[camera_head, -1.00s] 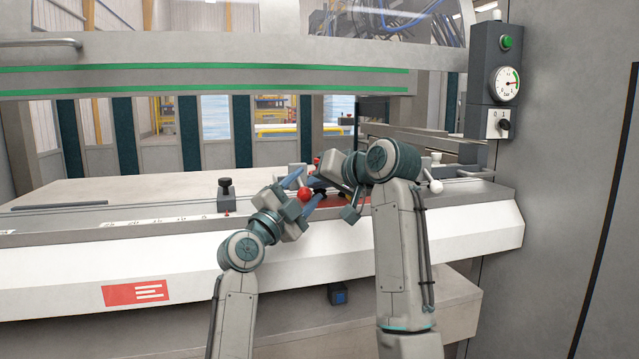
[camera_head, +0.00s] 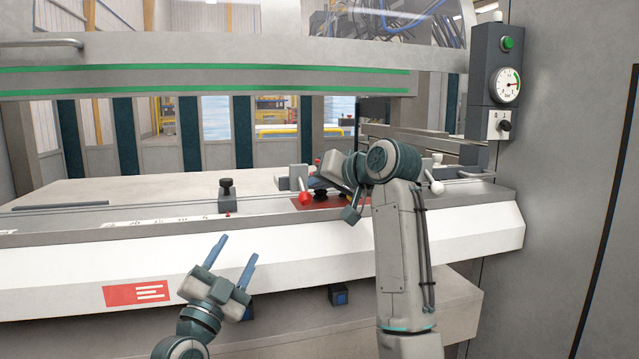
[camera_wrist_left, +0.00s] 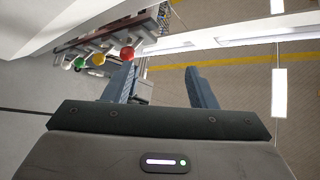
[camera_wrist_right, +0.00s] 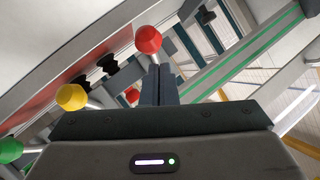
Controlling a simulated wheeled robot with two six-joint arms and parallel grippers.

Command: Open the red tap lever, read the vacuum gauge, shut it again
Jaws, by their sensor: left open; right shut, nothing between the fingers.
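The red tap lever (camera_head: 305,198) has a round red ball and hangs below a grey block in the head view. Red balls show in the left wrist view (camera_wrist_left: 127,53) and right wrist view (camera_wrist_right: 148,39). The round white gauge (camera_head: 505,85) is on the right post, its needle pointing right; its figures are too small to read. My left gripper (camera_head: 237,248) is open and empty, below and left of the lever, in front of the white bed. My right gripper (camera_wrist_right: 158,68) is shut and empty, its fingertips close to a red ball; contact is unclear.
A yellow ball knob (camera_wrist_right: 71,97) and a green one (camera_wrist_right: 10,150) line up beside the red one. A black-topped clamp (camera_head: 226,195) stands left on the bed. A green button (camera_head: 507,42) and a black rotary switch (camera_head: 504,126) flank the gauge.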

